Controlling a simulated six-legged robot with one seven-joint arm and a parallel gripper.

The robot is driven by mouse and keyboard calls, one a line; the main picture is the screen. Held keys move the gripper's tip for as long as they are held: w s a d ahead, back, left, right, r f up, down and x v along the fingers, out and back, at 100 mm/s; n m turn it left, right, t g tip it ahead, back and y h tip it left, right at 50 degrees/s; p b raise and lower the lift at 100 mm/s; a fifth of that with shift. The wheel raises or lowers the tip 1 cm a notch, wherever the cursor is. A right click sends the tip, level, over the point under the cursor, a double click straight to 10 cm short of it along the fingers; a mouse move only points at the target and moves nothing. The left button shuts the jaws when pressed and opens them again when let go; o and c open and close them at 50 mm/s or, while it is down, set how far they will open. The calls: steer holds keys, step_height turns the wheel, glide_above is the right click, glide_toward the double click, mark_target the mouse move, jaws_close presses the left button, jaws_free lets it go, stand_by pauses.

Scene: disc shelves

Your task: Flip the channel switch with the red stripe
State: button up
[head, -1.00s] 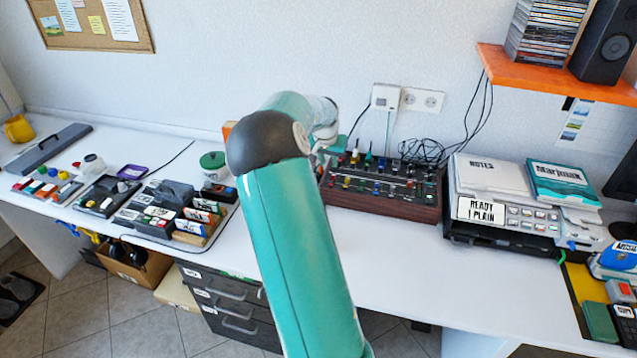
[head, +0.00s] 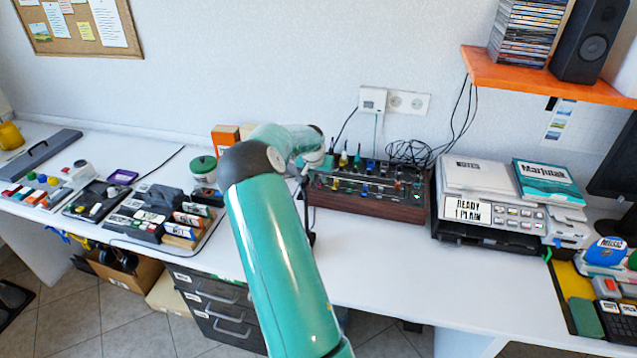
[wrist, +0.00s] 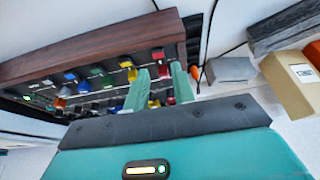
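The dark mixer panel with a reddish-brown wooden case (head: 370,204) stands on the desk, right of my arm. It carries several coloured knobs and switches, and fills the upper left of the wrist view, where its wooden side (wrist: 90,55) shows. My gripper (wrist: 160,86) is at the panel's left end as the head view has it. Its two green fingers are apart, over the panel's controls. A yellow control and a red control (wrist: 158,55) show near the fingers. I cannot make out a red stripe on any switch, nor whether a finger touches one.
A printer-like device (head: 490,212) stands right of the panel, with black cables behind. A green-lidded pot (head: 203,168), an orange box (head: 224,140) and trays of small blocks are to the left. The white desk front (head: 390,260) is clear.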

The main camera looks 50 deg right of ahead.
mark_target(320, 185)
steer(key=shift+x, duration=1.9)
jaws_close()
steer(key=shift+d+g+y, duration=0.3)
steer(key=shift+y, duration=0.3)
steer(key=shift+w+d+g+y, duration=0.15)
steer(key=shift+g+y, duration=0.25)
steer(key=shift+y, duration=0.5)
